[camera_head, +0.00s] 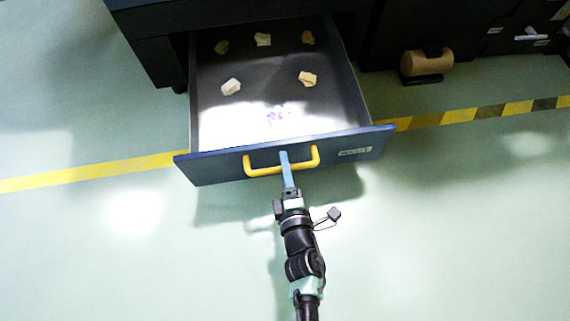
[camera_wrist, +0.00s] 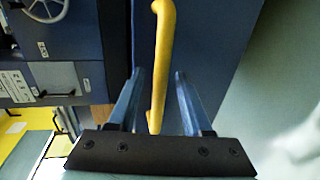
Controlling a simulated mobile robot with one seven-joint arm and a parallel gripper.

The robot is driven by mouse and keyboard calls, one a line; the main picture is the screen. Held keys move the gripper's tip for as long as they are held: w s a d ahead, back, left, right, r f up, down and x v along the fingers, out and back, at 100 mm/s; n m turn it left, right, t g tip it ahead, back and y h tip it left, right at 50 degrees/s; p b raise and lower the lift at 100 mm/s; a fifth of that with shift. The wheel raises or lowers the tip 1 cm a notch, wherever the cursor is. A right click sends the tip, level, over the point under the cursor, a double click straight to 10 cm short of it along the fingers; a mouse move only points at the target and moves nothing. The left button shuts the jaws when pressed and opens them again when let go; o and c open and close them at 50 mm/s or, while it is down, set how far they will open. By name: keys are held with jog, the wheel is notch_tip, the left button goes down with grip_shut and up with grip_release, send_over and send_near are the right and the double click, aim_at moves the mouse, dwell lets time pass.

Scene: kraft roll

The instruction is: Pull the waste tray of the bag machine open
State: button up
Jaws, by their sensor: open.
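The waste tray (camera_head: 355,145) is a dark blue drawer that stands pulled well out from the bag machine (camera_head: 160,60) in the head view. Several crumpled scraps lie inside it. Its yellow handle (camera_head: 262,171) is on the front panel. My gripper (camera_head: 284,158) is at the handle, its blue fingers reaching over the bar. In the wrist view my gripper (camera_wrist: 158,80) is open, with the yellow handle (camera_wrist: 163,50) running between the two fingers, apart from both. The tray front (camera_wrist: 215,50) is the dark blue panel behind it.
A brown paper roll (camera_head: 427,62) sits low at the right beside the machine. A yellow and black floor stripe (camera_head: 480,113) runs under the tray. The green floor in front and to both sides is clear. A handwheel (camera_wrist: 45,8) shows in the wrist view.

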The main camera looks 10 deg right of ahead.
jog(key=p+v, duration=0.4)
jog(key=v, duration=0.8)
jog(key=shift+s+p, duration=0.35)
jog(key=shift+p, duration=0.05)
jog(key=shift+w+r, duration=0.1)
jog(key=shift+r, duration=0.05)
